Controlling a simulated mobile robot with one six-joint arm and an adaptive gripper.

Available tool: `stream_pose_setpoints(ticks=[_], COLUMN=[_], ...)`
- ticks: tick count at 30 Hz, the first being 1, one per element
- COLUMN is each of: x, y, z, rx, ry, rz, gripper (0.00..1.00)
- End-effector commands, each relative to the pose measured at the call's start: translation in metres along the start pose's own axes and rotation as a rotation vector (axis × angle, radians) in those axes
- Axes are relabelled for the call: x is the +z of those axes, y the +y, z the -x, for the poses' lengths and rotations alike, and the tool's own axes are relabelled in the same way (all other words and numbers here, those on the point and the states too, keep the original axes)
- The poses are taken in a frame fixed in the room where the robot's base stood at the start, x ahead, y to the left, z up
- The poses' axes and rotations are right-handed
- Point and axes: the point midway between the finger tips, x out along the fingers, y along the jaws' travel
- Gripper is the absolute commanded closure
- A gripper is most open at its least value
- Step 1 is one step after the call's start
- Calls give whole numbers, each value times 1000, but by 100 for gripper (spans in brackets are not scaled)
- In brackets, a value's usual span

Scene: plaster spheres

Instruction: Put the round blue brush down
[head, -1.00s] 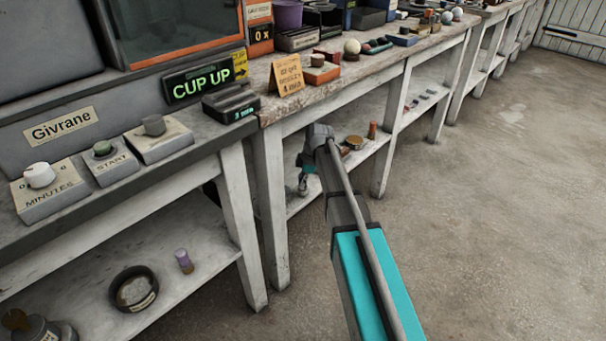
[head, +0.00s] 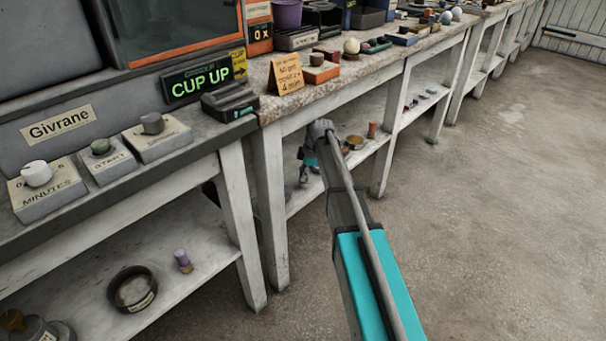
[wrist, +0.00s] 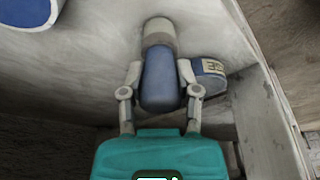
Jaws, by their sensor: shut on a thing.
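The round blue brush (wrist: 162,82) is between the fingers of my gripper (wrist: 160,75) in the wrist view. It has a blue body and a pale end pointing away from my palm. My gripper is shut on the blue body. Behind the brush is the pale lower shelf (wrist: 85,65); whether the brush touches it I cannot tell. In the head view my gripper (head: 303,175) is low under the bench, over the lower shelf, and the brush is too small to make out there.
A blue round tin (wrist: 208,78) with a label sits close to the right finger. An upright board (wrist: 268,125) stands to the right. In the head view, a brass-coloured dish (head: 354,142) and a reddish cylinder (head: 372,130) are near my wrist.

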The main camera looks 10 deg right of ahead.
Motion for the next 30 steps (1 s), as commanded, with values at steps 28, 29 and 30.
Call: stream_pose_setpoints(ticks=[28, 29, 30], x=[-2, -2, -2], y=[0, 0, 0], z=[1, 3, 5], rx=[0, 0, 0], ry=[0, 0, 0], rz=[1, 1, 1], gripper=[23, 23, 23])
